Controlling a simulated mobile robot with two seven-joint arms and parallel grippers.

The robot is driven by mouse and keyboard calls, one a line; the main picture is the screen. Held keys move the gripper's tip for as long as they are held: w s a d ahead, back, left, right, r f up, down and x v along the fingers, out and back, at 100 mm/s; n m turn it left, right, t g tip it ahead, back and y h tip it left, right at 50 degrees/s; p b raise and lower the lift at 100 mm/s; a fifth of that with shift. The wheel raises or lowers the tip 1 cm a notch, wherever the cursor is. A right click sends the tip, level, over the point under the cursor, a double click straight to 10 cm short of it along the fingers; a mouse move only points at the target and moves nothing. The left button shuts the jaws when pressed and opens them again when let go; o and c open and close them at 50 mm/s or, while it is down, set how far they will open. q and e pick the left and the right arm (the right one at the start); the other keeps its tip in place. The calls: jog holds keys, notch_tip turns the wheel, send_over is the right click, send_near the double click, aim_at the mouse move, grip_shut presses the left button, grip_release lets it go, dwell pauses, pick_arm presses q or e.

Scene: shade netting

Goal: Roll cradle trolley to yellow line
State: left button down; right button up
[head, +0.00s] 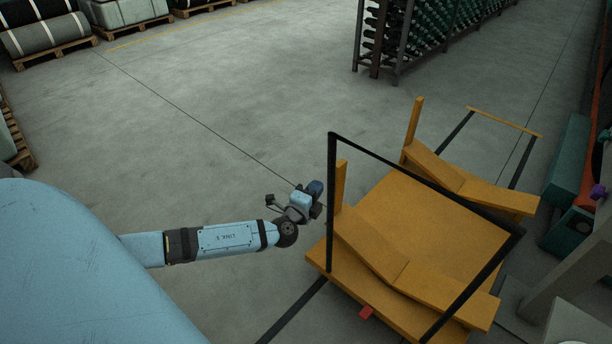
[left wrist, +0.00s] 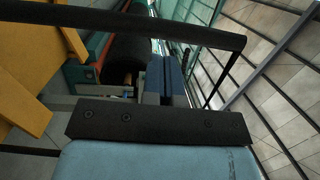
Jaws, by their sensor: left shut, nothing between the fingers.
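The cradle trolley (head: 425,225) is an orange platform with angled boards and a tall black handle frame on its near side; its wheels are hidden. My left gripper (head: 314,192) is shut and empty, close beside the frame's left post; I cannot tell whether it touches. In the left wrist view, the black handle bar (left wrist: 120,24) crosses the top, beyond a dark bolted plate on my own gripper. Orange trolley boards (left wrist: 22,92) show at left. A short yellow line (head: 505,122) lies on the floor beyond the trolley's far end. My right gripper is out of view.
Dark strips lie on the floor near the trolley (head: 290,312). A rack of green rolls (head: 430,35) stands at the back. Green and grey machinery (head: 568,170) is close on the right. Wrapped rolls on pallets (head: 45,35) are far left. The central floor is clear.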

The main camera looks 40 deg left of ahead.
aim_at(329, 171)
pick_arm(q)
jog(key=shift+w+a+r, duration=0.1)
jog(key=shift+w+a, duration=0.05)
jog(key=shift+w, duration=0.75)
jog(key=shift+w+a+r, duration=0.1)
jog(key=shift+w+a, duration=0.05)
jog(key=shift+w, duration=0.75)
jog(key=shift+w+a, duration=0.15)
jog(key=shift+w, duration=0.75)
